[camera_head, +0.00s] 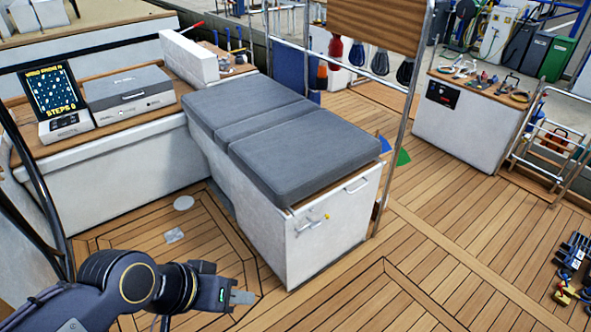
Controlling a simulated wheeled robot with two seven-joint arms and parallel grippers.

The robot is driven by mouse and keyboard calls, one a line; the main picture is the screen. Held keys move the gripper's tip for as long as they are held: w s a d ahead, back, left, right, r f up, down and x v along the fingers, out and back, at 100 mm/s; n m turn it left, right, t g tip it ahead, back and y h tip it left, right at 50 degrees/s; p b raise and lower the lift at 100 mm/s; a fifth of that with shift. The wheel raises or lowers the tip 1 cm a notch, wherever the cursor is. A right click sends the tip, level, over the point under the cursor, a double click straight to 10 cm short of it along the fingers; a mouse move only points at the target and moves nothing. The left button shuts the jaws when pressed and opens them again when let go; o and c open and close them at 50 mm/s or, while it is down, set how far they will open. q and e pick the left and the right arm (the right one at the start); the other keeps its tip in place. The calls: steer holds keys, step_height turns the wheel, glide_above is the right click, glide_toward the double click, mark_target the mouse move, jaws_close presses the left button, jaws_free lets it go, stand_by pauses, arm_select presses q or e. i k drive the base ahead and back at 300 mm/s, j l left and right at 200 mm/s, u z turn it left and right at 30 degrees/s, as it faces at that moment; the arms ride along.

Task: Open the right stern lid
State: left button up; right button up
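A white locker (345,234) with a grey cushioned top (290,143) stands in the middle of the view. The top lies flat and looks closed. A metal bar handle (357,185) is on the upper right of its near end. A second handle (309,226) with a small yellow part beside it is lower on that end. I cannot tell for sure which part is the right stern lid. My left gripper (242,297) is low at the left, in front of the locker and apart from it. Its fingers show edge-on, so their gap is hidden. My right gripper is out of view.
A metal post (401,110) rises right of the locker. A grey box (127,95) and a small screen (52,90) stand on the left bench. A white counter (460,125) with tools is at the right. The wooden deck (440,265) at the lower right is mostly clear.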

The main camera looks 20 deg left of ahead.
mark_target(298, 164)
steer(key=u, duration=0.25)
steer(key=i+u, duration=0.1)
steer(key=i, duration=0.45)
steer(key=i+l+u, duration=0.15)
steer(key=i, duration=0.4)
steer(key=i+l+u, duration=0.1)
steer(key=i, duration=0.4)
steer(key=l, duration=0.1)
